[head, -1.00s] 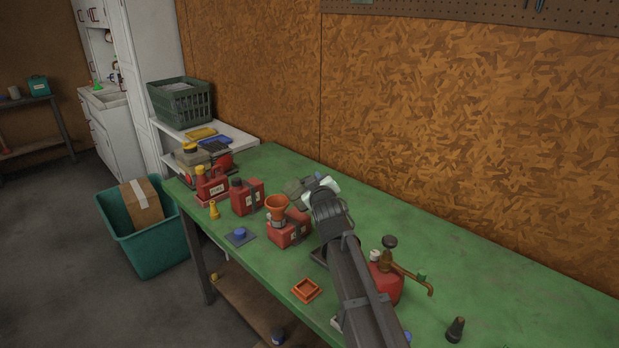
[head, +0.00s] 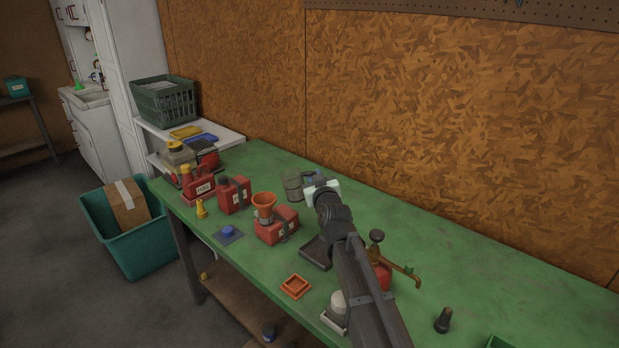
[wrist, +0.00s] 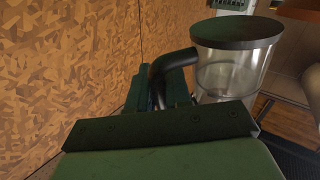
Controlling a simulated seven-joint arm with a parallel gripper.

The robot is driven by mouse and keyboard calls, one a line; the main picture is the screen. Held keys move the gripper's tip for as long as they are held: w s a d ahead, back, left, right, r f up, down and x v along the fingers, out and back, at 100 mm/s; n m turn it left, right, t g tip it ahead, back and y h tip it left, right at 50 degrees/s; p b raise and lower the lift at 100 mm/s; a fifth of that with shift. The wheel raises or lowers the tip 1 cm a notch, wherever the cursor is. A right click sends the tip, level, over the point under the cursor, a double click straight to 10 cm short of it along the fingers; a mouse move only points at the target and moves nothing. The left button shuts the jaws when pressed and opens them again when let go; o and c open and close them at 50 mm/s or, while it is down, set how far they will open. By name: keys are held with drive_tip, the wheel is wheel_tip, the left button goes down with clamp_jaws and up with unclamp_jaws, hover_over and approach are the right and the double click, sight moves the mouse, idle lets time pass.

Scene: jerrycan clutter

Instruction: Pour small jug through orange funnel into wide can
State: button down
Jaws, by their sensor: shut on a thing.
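The small jug (head: 292,186) is a clear, grey-tinted cylinder beside my gripper (head: 311,183) over the back of the bench. In the wrist view the jug (wrist: 228,75) is see-through with a dark round top and a black curved handle. It looks nearly upright; its contents are hard to make out. My gripper (wrist: 172,92) is shut on the handle, its fingertips partly hidden. The orange funnel (head: 264,200) stands upright on the left end of the low red wide can (head: 279,227), whose spout opening it hides. The jug is behind and right of the funnel, apart from it.
Red cans (head: 234,195) stand left of the wide can, with a small yellow nozzle (head: 201,208) in front. A blue cap on a dark plate (head: 228,233) and an orange tray (head: 295,286) lie near the front edge. A red can with a brass tap (head: 402,269) stands right of my arm.

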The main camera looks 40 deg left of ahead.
drive_tip(key=shift+w+d+f+m, duration=0.25)
drive_tip(key=shift+w+d+m, duration=0.6)
drive_tip(key=shift+d+m, duration=0.15)
drive_tip(key=shift+w, duration=0.15)
